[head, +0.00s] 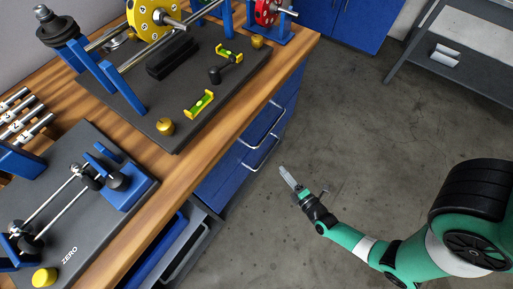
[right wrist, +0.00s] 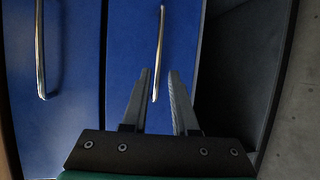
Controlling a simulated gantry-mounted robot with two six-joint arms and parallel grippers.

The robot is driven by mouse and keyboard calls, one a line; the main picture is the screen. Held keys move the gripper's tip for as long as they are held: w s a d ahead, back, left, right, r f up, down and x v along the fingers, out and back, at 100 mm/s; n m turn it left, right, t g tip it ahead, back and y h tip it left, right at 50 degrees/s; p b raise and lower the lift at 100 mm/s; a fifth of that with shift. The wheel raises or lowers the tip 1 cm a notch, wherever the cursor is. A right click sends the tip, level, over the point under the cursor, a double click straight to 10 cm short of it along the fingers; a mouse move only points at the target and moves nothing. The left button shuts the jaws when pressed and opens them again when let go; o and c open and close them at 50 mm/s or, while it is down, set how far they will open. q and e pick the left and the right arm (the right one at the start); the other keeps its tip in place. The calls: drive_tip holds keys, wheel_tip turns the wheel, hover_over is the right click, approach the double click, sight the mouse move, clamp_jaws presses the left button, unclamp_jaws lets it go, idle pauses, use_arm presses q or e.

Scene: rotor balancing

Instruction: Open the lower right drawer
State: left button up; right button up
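The lower right drawer is a blue front (head: 222,182) on the side of the wooden workbench, closed, with a curved metal handle (head: 262,156). My right gripper (head: 287,177) is in front of it, a little to the right of the handle in the head view. In the right wrist view its two grey fingers (right wrist: 158,85) are apart, with the metal handle (right wrist: 159,40) running between and beyond the tips. Nothing is gripped, and I cannot tell the exact gap to the handle. My left gripper is not in view.
Another drawer handle (head: 264,121) sits above; it also shows in the right wrist view (right wrist: 40,55). The workbench (head: 185,175) carries a balancing stand and a black ZERO base (head: 100,240). Clear grey floor (head: 345,125) lies to the right. A grey shelf (head: 465,45) stands far right.

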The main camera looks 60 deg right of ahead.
sight(268, 153)
drive_tip(key=b+x, duration=0.5)
drive_tip(key=x, duration=0.6)
drive_tip(key=shift+w+d, duration=0.1)
drive_tip(key=shift+w, duration=0.1)
clamp_jaws()
idle(0.9)
